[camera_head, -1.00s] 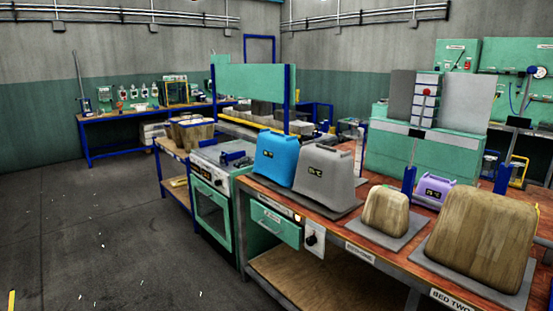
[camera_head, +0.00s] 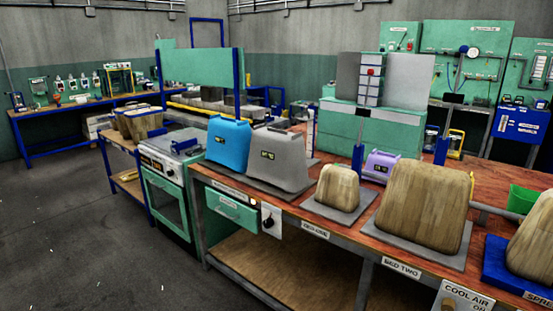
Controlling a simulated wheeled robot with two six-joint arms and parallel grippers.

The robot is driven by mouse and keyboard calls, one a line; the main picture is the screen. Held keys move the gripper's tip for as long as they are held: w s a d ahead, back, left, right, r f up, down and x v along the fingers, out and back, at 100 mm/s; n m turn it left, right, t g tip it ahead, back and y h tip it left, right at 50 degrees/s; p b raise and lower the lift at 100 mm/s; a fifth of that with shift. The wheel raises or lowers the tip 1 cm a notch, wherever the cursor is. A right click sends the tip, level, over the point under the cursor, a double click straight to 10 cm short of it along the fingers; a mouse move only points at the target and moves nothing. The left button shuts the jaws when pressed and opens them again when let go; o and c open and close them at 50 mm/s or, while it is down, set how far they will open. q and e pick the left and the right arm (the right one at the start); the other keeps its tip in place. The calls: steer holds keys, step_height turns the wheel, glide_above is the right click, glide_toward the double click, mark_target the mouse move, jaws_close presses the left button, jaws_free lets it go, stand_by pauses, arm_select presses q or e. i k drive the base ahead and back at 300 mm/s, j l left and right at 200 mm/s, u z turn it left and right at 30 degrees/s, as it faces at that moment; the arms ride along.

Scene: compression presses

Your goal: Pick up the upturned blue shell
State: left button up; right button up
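A blue shell (camera_head: 228,145) stands on the workbench, beside a larger grey shell (camera_head: 277,157) on a dark grey plate. It tapers toward the top and has a small dark label on its front. From this view I cannot tell for sure whether it is upturned. A small purple shell (camera_head: 381,166) stands farther right on the same bench. Neither of my grippers is in view.
The red-topped workbench (camera_head: 302,203) runs across the right. Wooden moulds (camera_head: 338,187) and (camera_head: 424,205) stand on grey plates along its front. A green oven (camera_head: 167,197) adjoins its left end. The floor (camera_head: 65,235) at left is clear.

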mark_target(229, 139)
steer(key=z, duration=1.85)
steer(key=u, duration=2)
steer(key=i+j, duration=0.25)
steer(key=i, duration=0.2)
steer(key=i+j, duration=0.25)
steer(key=i, duration=0.2)
steer(key=i+j, duration=0.25)
steer(key=i, duration=0.2)
